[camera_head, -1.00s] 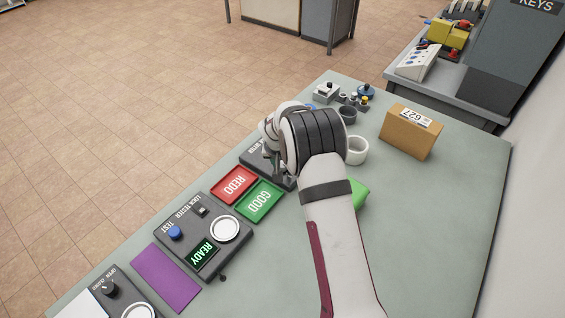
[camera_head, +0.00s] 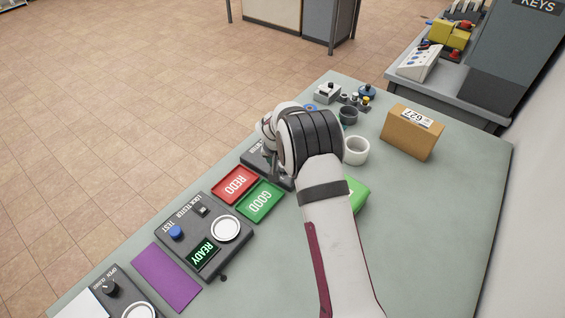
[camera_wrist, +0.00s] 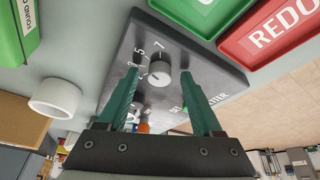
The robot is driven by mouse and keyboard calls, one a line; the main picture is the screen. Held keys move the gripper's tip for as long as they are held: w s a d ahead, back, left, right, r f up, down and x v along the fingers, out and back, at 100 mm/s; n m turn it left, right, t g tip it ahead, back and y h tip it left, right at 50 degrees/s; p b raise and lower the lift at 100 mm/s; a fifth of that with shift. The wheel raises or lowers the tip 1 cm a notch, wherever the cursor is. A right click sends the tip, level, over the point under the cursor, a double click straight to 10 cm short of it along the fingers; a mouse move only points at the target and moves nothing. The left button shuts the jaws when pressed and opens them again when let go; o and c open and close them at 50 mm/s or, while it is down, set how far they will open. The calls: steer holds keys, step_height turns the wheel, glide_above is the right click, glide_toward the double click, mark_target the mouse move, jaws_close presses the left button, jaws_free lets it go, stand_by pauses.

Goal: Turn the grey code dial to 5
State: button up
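The grey code dial (camera_wrist: 160,72) is a round knob on a dark grey setter box (camera_wrist: 185,48), with white numbers printed around part of it. A small dark mark shows on its face; I cannot tell for certain which number it points to. My gripper (camera_wrist: 159,73) has two green fingers, spread apart, one on each side of the dial in the wrist view. A gap shows beside the dial, and I cannot tell how far above it the fingertips are. In the head view my wrist covers most of the box (camera_head: 252,160) and hides the dial.
A red REDO tray (camera_head: 236,185) and a green GOOD tray (camera_head: 260,202) lie beside the box. The lock tester (camera_head: 190,232) shows READY. A white ring-shaped cup (camera_head: 356,150), a green box (camera_head: 358,194) and a cardboard box (camera_head: 410,135) stand on the right.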

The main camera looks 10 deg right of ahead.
steer(key=v, duration=1.5)
steer(key=shift+r, duration=0.4)
steer(key=shift+s, duration=0.1)
